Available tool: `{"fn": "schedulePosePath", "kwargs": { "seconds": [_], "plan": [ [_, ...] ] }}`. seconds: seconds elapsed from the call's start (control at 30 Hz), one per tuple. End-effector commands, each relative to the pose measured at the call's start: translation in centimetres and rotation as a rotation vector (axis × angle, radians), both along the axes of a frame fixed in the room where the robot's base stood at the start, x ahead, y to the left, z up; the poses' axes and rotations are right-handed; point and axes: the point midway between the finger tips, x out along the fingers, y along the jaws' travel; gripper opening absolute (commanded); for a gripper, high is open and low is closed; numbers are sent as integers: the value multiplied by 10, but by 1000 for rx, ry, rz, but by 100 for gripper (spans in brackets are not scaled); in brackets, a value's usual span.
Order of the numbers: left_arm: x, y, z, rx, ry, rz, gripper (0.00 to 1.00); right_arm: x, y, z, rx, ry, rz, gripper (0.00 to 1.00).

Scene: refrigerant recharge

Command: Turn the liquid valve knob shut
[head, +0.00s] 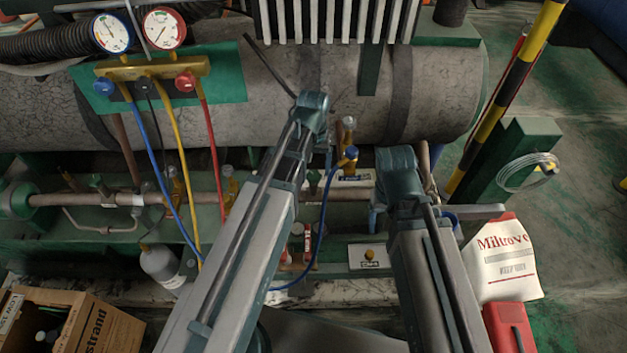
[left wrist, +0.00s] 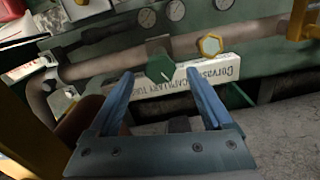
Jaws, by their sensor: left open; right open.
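A dark green hexagonal knob (left wrist: 160,68) with a pale mark sits on a pipe in the left wrist view. I take it for the liquid valve knob, though no label on it can be read. My left gripper (left wrist: 160,74) is open, with its blue fingertips on either side of the knob and a gap visible at each side. In the head view my left gripper (head: 328,158) points down at the pipe row, mostly hidden by its own arm. My right gripper (head: 376,213) is open, lower and to the right, largely hidden under its arm.
A yellow hexagonal fitting (left wrist: 210,45) and a white capillary tube box (left wrist: 225,70) are close to the left fingers. A brass valve (head: 348,155) with a blue hose stands nearby. The gauge manifold (head: 152,68), cardboard box (head: 100,325) and white bag (head: 503,260) lie further off.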

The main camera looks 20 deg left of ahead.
Motion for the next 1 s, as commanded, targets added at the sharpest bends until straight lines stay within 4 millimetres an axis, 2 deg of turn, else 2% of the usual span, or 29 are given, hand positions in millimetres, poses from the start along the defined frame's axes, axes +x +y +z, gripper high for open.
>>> {"fn": "schedulePosePath", "kwargs": {
  "seconds": [0.03,0.2,0.53,0.57,1.0],
  "plan": [
    [0,0,-14,0,0,0,84,0,0,-14,0,0,0,72],
    [0,0,-27,0,0,0,84,0,0,-27,0,0,0,72],
    [0,0,-27,0,0,0,84,0,0,-27,0,0,0,72],
    [0,0,-27,0,0,0,80,0,0,-27,0,0,0,72],
    [0,0,-27,0,0,0,1,0,0,-27,0,0,0,72]
  ]
}}
